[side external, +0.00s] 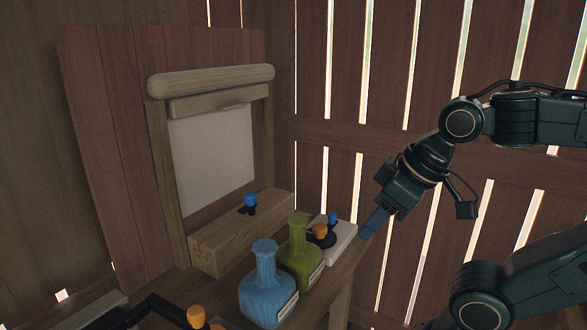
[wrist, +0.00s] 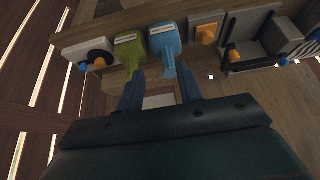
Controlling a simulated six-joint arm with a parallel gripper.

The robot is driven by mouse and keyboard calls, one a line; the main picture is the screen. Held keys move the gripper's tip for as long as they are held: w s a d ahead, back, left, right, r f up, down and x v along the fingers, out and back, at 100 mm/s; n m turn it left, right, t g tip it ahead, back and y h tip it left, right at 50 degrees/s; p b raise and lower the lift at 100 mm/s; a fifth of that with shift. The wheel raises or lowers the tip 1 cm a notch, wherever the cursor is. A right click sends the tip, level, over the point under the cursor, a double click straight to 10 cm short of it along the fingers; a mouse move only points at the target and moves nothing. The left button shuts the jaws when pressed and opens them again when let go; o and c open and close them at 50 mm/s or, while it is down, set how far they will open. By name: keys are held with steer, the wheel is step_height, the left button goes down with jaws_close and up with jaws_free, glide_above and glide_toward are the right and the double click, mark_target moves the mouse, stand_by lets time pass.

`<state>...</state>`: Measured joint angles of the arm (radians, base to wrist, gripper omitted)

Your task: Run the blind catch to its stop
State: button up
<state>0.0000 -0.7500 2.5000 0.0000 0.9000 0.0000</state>
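A pale blind or panel (side external: 212,155) hangs in a wooden frame under a rounded roller (side external: 212,81). Below it a wooden block (side external: 225,240) carries a blue knob (side external: 250,199) on a small black base, which looks like the blind catch; its stop cannot be made out. My gripper (side external: 371,224) is in the air to the right of the block, well apart from the knob, pointing down and left. In the wrist view my gripper (wrist: 161,92) has its two blue fingers spread with nothing held between them. The blue knob is not clearly visible there.
A blue bottle (side external: 266,285) and a green bottle (side external: 299,258) stand in front of the block. Beside them is a white box (side external: 345,242) with an orange knob and a blue knob. Another orange knob (side external: 196,316) is at the front. Slatted wooden walls surround the bench.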

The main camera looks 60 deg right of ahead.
steer(key=shift+o, duration=0.2)
steer(key=shift+o, duration=1.2)
steer(key=w+d+r+m+g+h, duration=0.1)
steer(key=w+d+m+g, duration=0.15)
steer(key=w+d, duration=0.55)
steer(key=w+d+r+m+g, duration=0.1)
steer(key=w+d+m, duration=0.3)
steer(key=w+d, duration=0.5)
steer(key=w+d+f+m+g, duration=0.1)
steer(key=w+d+f+m, duration=0.1)
steer(key=d+f, duration=0.5)
steer(key=w+d+f+m+g+y, duration=0.1)
steer(key=w+d+f, duration=0.4)
steer(key=d, duration=0.8)
step_height(320, 180, down, 3)
steer(key=shift+w+d+r+m, duration=0.2)
steer(key=shift+w+m, duration=0.1)
steer(key=shift+m, duration=0.55)
steer(key=shift+f, duration=0.1)
